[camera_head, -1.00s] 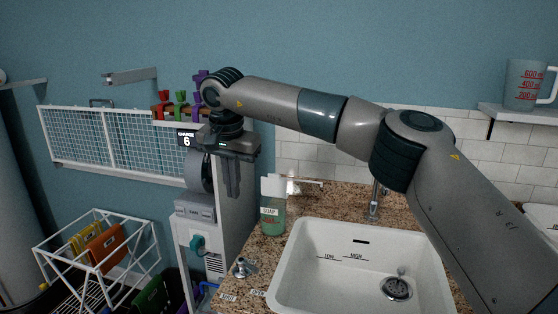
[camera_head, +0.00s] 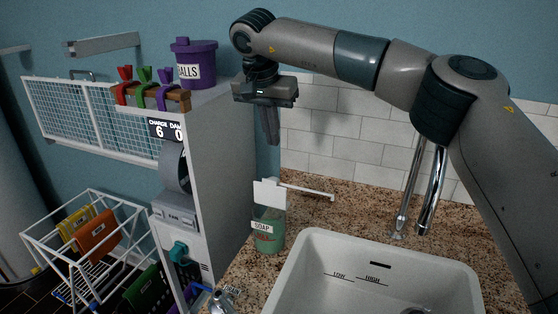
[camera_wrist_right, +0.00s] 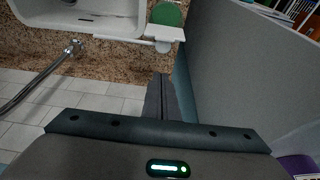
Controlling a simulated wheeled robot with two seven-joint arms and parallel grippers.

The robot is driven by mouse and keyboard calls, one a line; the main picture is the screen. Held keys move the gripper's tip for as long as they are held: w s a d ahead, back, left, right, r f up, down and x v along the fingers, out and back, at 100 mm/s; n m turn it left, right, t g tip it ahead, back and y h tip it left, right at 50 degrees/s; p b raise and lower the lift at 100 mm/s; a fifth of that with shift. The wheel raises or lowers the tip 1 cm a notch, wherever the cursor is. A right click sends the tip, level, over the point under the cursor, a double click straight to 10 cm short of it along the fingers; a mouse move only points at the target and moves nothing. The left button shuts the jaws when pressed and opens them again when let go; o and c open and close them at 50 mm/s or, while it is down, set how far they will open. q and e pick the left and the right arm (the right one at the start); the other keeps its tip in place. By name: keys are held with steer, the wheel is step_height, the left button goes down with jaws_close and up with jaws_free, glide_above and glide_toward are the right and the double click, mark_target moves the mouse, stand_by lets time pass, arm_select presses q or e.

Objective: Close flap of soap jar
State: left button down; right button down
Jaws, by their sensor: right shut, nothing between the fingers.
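The soap jar (camera_head: 268,238), green and labelled SOAP, stands on the granite counter left of the sink. Its white flap (camera_head: 270,194) looks raised upright at the top, with a thin white bar beside it reaching right. In the right wrist view the jar's round green top (camera_wrist_right: 166,14) shows next to the white flap (camera_wrist_right: 168,33). My right gripper (camera_head: 271,142) points down, shut and empty, above the flap in the head view and apart from it. Its fingers (camera_wrist_right: 160,80) also show in the wrist view, clear of the jar. My left gripper is not in view.
The sink (camera_head: 300,260) is right of the jar, with a chrome faucet (camera_head: 400,230) behind it. A tall grey cabinet (camera_head: 220,170) stands close on the left, with a purple canister (camera_head: 194,62) on top. A tiled wall (camera_head: 330,130) is behind.

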steer(key=p, duration=0.6)
glide_above(270, 193)
steer(key=w, duration=0.2)
steer(key=f, duration=0.6)
steer(key=d+f, duration=0.1)
steer(key=f, duration=0.2)
steer(key=shift+w, duration=0.15)
steer(key=shift+s+a, duration=0.25)
steer(key=shift+s, duration=0.35)
steer(key=shift+f, duration=0.1)
